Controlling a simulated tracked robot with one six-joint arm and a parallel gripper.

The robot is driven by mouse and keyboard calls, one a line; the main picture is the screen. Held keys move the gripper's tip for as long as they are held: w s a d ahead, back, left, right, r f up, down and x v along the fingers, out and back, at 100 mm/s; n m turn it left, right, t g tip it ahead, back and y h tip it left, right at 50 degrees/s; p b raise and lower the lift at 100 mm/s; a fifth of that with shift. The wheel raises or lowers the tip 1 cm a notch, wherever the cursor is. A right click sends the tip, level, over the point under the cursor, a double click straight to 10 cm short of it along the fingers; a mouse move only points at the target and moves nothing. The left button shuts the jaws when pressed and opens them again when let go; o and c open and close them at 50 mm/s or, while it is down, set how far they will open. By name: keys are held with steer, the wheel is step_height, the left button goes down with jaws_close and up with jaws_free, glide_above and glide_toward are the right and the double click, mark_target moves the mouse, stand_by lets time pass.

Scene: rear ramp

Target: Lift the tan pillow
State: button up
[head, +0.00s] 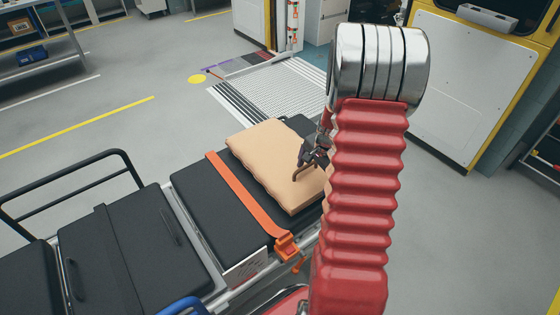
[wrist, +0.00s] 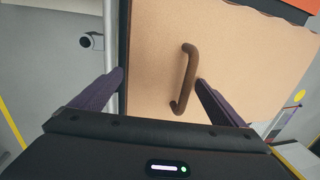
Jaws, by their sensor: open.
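The tan pillow (head: 265,160) lies flat on the black stretcher pad (head: 190,195). A brown loop handle (head: 300,177) stands on its upper face. My gripper (head: 309,158) is just above the pillow's right part, close to the handle. In the wrist view the pillow (wrist: 225,45) fills much of the picture. My gripper (wrist: 160,76) is open there, and the handle (wrist: 184,80) shows between its fingers, nearer the right one. I cannot tell whether a finger touches it. My red arm hides the pillow's right end in the head view.
An orange strap (head: 240,195) with a buckle crosses the stretcher beside the pillow. A black side rail (head: 75,165) stands at the left. A striped ramp (head: 270,90) lies beyond the stretcher, with clear grey floor (head: 150,85) to its left.

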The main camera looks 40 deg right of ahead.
steer(key=shift+c, duration=0.5)
steer(key=shift+s+a+f, duration=0.1)
steer(key=shift+s, duration=0.05)
steer(key=c, duration=2)
